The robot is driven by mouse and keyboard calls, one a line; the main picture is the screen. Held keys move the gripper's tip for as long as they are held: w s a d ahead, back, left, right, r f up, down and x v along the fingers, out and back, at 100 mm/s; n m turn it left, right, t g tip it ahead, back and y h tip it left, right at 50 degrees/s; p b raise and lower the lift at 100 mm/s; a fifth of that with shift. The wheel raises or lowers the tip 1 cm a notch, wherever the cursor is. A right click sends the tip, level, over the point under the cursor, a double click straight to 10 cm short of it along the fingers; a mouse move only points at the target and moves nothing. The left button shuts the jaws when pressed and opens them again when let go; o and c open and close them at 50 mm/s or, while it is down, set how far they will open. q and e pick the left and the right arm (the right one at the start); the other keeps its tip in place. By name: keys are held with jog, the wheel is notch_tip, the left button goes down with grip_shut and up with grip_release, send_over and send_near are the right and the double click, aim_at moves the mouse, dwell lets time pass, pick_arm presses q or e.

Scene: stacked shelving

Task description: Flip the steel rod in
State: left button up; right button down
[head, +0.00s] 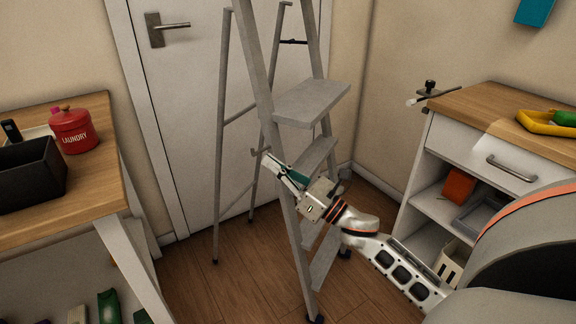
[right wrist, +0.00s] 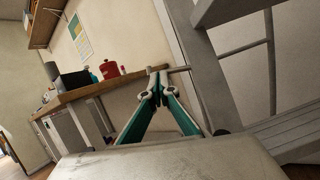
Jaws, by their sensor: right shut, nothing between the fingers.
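The grey stepladder (head: 312,101) stands open in front of the door. A short thin steel rod (head: 260,151) sticks out at its front left rail; in the right wrist view a short grey rod (right wrist: 180,69) lies between the fingertips and the ladder rail. My right gripper (head: 268,160) is shut and empty, its tips close beside this rod. In the right wrist view the fingertips (right wrist: 157,76) meet; whether they touch the rod I cannot tell. A second thin rod with a dark knob (head: 431,95) sits at the right cabinet's corner. My left gripper is out of view.
A wooden counter (head: 95,183) with a red laundry tin (head: 74,131) and black bin (head: 33,172) stands at left. A wood-topped cabinet (head: 480,105) with a drawer and open shelves stands at right. Some floor (head: 200,285) is clear around the ladder's feet.

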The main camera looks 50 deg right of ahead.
jog(key=shift+w+a+r, duration=0.1)
jog(key=shift+w+r, duration=0.1)
jog(key=shift+w, duration=0.35)
pick_arm(q)
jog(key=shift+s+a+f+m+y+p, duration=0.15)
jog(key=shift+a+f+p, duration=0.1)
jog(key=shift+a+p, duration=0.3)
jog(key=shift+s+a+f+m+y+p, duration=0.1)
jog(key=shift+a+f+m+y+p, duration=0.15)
jog(key=shift+p, duration=0.4)
pick_arm(e)
jog(key=r+m+h, duration=0.1)
jog(key=m+h, duration=0.1)
jog(key=shift+w+a+r+m, duration=0.1)
jog(key=shift+r+m, duration=0.05)
jog(key=shift+m, duration=0.15)
